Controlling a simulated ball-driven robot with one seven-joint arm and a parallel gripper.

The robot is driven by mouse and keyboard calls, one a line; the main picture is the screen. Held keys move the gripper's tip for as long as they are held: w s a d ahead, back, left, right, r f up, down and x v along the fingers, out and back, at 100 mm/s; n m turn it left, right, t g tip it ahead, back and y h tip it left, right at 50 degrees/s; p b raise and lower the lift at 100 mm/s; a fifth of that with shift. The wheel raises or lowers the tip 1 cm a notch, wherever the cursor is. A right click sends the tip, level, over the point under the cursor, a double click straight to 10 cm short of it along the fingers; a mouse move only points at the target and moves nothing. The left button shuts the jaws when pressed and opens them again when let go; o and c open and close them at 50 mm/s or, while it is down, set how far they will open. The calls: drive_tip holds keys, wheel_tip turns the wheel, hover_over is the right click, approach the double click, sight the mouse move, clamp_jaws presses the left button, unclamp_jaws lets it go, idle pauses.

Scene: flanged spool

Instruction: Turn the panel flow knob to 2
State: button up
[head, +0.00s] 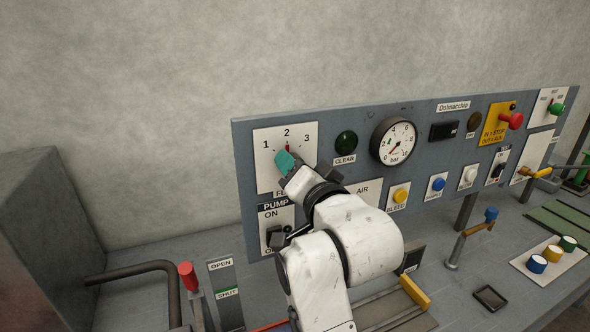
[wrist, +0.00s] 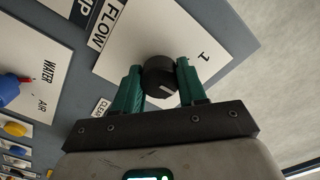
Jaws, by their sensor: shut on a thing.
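The flow knob (wrist: 158,72) is a black round knob with a pale mark on its face, on a white plate (head: 268,145) numbered 1, 2 and 3. My gripper (head: 287,162) is in front of that plate and hides most of the knob in the head view. In the wrist view its two green fingers (wrist: 160,84) stand on either side of the knob, shut on it. A small red mark shows just below the 2 in the head view. The wrist view shows the 1, while the 2 and 3 are out of sight there.
Right of the plate are a dark green lamp (head: 346,144) labelled CLEAR and a round bar gauge (head: 393,141). A PUMP switch (head: 275,236) sits below the plate. A red-handled lever (head: 188,276) stands at the lower left. The wall above the panel is bare.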

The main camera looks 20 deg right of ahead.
drive_tip(key=shift+m, duration=0.3)
drive_tip(key=o, duration=1.1)
drive_tip(key=shift+c, duration=0.2)
drive_tip(key=s+b, duration=0.1)
drive_tip(key=s, duration=0.9)
drive_tip(key=shift+s+b, duration=0.35)
drive_tip(key=shift+s, duration=0.05)
drive_tip(key=shift+f, duration=0.1)
